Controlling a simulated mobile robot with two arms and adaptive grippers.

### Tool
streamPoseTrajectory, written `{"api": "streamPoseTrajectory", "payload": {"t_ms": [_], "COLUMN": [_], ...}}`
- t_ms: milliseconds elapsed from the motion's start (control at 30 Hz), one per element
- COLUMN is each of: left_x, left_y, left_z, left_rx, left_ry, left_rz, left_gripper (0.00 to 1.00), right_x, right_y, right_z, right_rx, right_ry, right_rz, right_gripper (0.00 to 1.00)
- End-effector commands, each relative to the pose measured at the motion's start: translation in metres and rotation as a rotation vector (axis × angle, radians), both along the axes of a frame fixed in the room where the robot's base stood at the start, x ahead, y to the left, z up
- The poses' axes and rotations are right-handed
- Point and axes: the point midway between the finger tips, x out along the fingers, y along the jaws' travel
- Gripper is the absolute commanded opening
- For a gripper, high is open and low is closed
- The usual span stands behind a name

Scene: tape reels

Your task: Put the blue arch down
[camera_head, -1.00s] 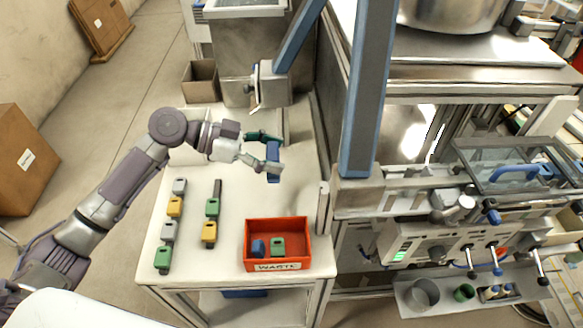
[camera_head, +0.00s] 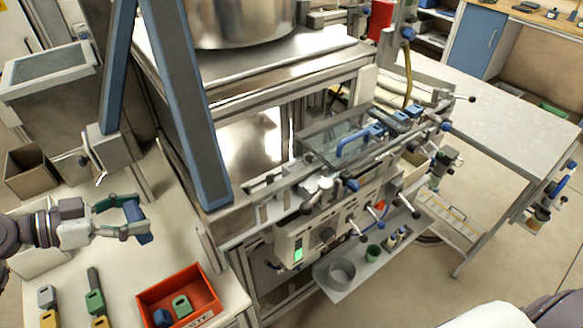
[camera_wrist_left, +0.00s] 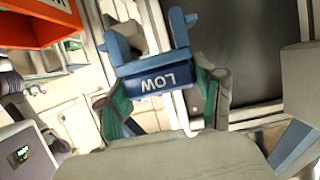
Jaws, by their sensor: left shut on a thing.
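My left gripper (camera_head: 122,217) is shut on the blue arch (camera_head: 140,223) and holds it above the pale table (camera_head: 170,235) at the left of the head view. In the left wrist view the arch (camera_wrist_left: 158,78) sits between the two green-padded fingers (camera_wrist_left: 165,98). The gap under the arch cannot be judged. My right gripper is not in view; only part of an arm shows at the lower right of the head view.
An orange waste bin (camera_head: 208,289) at the table's front holds a blue and a green piece. Grey, green (camera_head: 95,301) and yellow tags lie left of it. A blue post (camera_head: 185,110) rises beside the table. A brown box (camera_head: 28,172) stands behind.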

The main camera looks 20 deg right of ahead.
Motion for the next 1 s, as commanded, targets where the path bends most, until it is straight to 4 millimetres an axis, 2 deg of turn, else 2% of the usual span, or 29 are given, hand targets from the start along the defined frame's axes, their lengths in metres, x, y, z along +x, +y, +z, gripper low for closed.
{"api": "streamPoseTrajectory", "payload": {"t_ms": [300,433,567,800,1000], "left_x": [0.0,-0.008,-0.027,-0.073,-0.095], "left_y": [0.0,0.0,0.003,0.024,0.039], "left_z": [0.0,-0.003,-0.009,-0.015,-0.014], "left_rx": [-0.001,-0.007,-0.02,-0.022,-0.006], "left_ry": [0.0,0.004,0.008,0.009,0.003], "left_rz": [0.0,0.014,0.067,0.225,0.32], "left_gripper": [0.31,0.31,0.31,0.31,0.31], "right_x": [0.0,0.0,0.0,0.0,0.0], "right_y": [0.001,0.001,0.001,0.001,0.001], "right_z": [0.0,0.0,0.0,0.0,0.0], "right_rx": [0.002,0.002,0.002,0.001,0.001], "right_ry": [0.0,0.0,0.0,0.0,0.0], "right_rz": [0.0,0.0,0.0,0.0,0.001], "right_gripper": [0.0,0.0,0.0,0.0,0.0]}}
